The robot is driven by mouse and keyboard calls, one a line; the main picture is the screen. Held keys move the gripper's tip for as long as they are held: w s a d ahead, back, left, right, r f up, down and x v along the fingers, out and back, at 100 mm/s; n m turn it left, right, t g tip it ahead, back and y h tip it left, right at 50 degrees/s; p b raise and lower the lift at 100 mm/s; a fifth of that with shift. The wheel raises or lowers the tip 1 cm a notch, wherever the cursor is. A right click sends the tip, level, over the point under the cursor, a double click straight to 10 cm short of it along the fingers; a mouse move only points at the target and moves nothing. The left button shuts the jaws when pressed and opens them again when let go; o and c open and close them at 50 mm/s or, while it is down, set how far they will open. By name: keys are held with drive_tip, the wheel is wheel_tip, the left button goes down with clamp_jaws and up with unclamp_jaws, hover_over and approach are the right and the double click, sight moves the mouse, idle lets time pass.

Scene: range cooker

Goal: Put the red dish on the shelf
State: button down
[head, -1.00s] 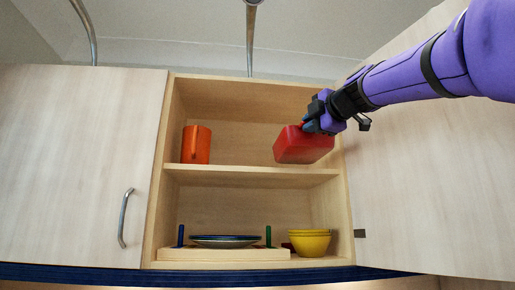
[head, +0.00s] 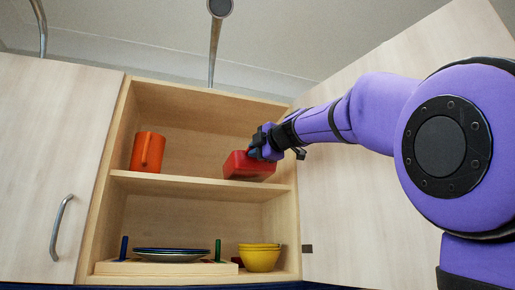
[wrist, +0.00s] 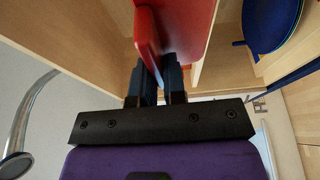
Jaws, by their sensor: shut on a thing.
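The red dish (head: 248,167) is at the right part of the open cupboard's upper shelf (head: 190,185), at or just above the board. I cannot tell if it touches the board. My gripper (head: 262,150) is shut on the dish's upper right edge, its arm coming in from the right. In the wrist view, the two fingers of my gripper (wrist: 161,75) close on the rim of the red dish (wrist: 180,30). The far side of the dish is hidden.
An orange mug (head: 147,152) stands at the left of the upper shelf, with free board between. Below are plates (head: 172,251) in a wooden rack and yellow bowls (head: 260,259). The open cupboard door (head: 370,200) is on the right, close to my arm.

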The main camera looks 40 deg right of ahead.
drive_tip(key=shift+w+d, duration=0.6)
drive_tip(key=shift+w, duration=1.2)
drive_tip(key=shift+w+d, duration=0.65)
drive_tip(key=shift+w, duration=1.1)
drive_tip(key=shift+w+d, duration=0.6)
drive_tip(key=shift+w, duration=1.2)
drive_tip(key=shift+f, duration=0.5)
drive_tip(key=c, duration=1.1)
unclamp_jaws()
drive_tip(key=shift+c, duration=0.2)
drive_tip(key=shift+o, duration=0.2)
drive_tip(key=shift+f, duration=0.15)
drive_tip(key=shift+s, duration=0.1)
